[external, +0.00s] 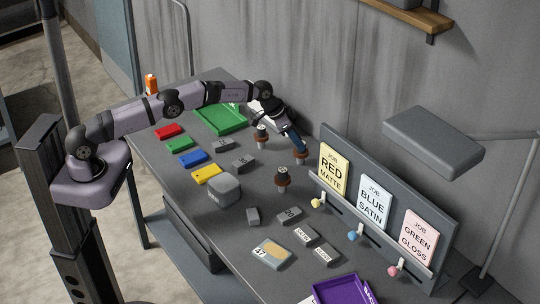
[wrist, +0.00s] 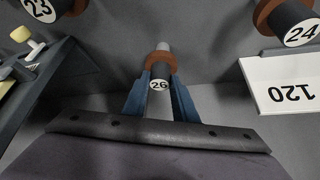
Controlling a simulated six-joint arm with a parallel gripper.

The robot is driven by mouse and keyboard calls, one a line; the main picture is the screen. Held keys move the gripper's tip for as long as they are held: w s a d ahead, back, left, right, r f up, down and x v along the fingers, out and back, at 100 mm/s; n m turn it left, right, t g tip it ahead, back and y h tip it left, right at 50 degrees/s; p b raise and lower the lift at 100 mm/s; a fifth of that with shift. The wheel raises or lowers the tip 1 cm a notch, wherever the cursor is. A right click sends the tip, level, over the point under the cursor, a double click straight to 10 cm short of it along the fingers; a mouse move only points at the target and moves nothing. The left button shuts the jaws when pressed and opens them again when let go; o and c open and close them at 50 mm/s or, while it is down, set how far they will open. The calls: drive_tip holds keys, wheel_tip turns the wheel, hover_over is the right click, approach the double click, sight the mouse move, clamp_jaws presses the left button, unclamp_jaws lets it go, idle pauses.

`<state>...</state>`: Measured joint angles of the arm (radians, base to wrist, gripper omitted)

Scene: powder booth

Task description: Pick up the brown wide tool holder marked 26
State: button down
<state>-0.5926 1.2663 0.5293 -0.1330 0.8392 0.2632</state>
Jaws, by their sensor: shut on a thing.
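The tool holder marked 26 (wrist: 160,62) has a brown collar, a dark body with a white label, and a grey tip. In the wrist view it sits between the two blue fingers of my gripper (wrist: 160,100), which are shut on it. In the external view my gripper (external: 299,146) reaches down to this brown-collared holder (external: 301,155) near the back of the bench; its lower part is partly hidden. I cannot tell whether it touches the bench.
Brown-collared holders marked 23 (wrist: 42,8) and 24 (wrist: 297,22) stand on either side. A white card reading 120 (wrist: 292,82) is near 24. The job-card rack (external: 385,200) stands close to my gripper's right. Coloured blocks, a green tray (external: 243,122) and a purple tray (external: 318,299) lie on the bench.

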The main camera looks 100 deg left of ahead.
drive_tip(key=shift+w+a+r+b, duration=0.1)
drive_tip(key=shift+r+b, duration=0.2)
drive_tip(key=shift+r, duration=0.4)
wheel_tip(320, 180, up, 7)
drive_tip(key=shift+f+p, duration=0.1)
drive_tip(key=shift+p, duration=0.8)
drive_tip(key=shift+r+p, duration=1)
drive_tip(key=shift+p, duration=0.05)
